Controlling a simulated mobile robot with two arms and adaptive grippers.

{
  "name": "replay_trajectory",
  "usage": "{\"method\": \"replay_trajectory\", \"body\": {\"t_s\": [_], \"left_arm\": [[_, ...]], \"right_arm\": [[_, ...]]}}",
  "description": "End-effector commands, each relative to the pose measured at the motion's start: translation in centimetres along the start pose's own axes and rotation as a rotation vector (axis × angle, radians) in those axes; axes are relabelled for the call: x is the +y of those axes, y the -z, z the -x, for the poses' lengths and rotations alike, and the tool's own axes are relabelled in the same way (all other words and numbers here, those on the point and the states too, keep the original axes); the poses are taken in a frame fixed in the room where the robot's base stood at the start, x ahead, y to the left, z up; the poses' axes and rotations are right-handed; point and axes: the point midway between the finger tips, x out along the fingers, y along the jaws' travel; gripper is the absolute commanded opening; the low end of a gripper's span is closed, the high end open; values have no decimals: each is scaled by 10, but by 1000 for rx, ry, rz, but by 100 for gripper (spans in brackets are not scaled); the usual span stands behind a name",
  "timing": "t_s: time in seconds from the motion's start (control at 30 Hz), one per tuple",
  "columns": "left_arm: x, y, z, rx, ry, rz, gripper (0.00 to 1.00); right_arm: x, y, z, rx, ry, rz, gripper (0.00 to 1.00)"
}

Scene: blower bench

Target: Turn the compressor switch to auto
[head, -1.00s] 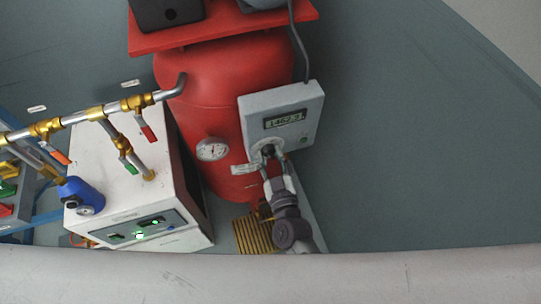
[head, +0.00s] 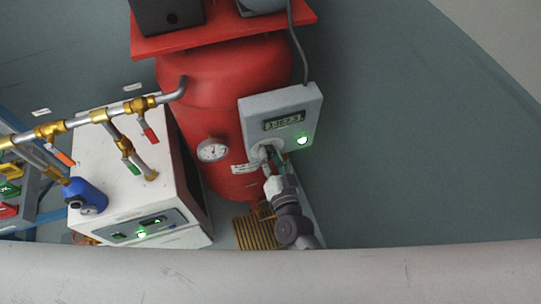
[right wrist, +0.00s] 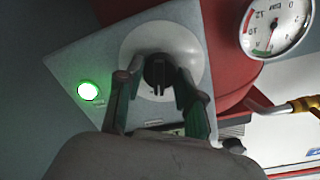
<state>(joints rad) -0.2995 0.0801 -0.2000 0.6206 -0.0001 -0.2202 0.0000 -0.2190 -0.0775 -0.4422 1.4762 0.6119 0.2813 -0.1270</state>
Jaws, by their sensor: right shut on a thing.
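The grey compressor control box (head: 300,104) is on the front of the red tank, with a digital display (head: 284,123) and a lit green lamp (head: 302,140). The black rotary switch (right wrist: 157,72) sits on a pale round plate (right wrist: 190,52) in the right wrist view. My right gripper (head: 268,155) is at the lower part of the box. In the right wrist view its fingers (right wrist: 153,86) stand on both sides of the switch, shut on it. The lamp (right wrist: 89,91) shows lit there too. The switch's position label is not readable. My left gripper is not in view.
The red tank (head: 218,110) stands behind, with a pressure gauge (head: 212,149). A white unit (head: 100,177) with brass-jointed pipes (head: 99,116) and a blue regulator (head: 86,195) is at left. A cable (head: 302,50) runs down to the box. The floor at right is clear.

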Motion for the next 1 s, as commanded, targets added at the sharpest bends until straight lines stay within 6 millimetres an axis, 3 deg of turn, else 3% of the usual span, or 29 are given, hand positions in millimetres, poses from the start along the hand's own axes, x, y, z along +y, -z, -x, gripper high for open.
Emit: {"method": "replay_trajectory", "body": {"t_s": [0.4,0.97,1.0], "left_arm": [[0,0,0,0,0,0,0],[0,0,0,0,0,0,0],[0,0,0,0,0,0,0]], "right_arm": [[0,1,0,-12,4,-190,2],[0,1,0,-14,4,-218,2],[0,1,0,-14,4,-218,44]]}}
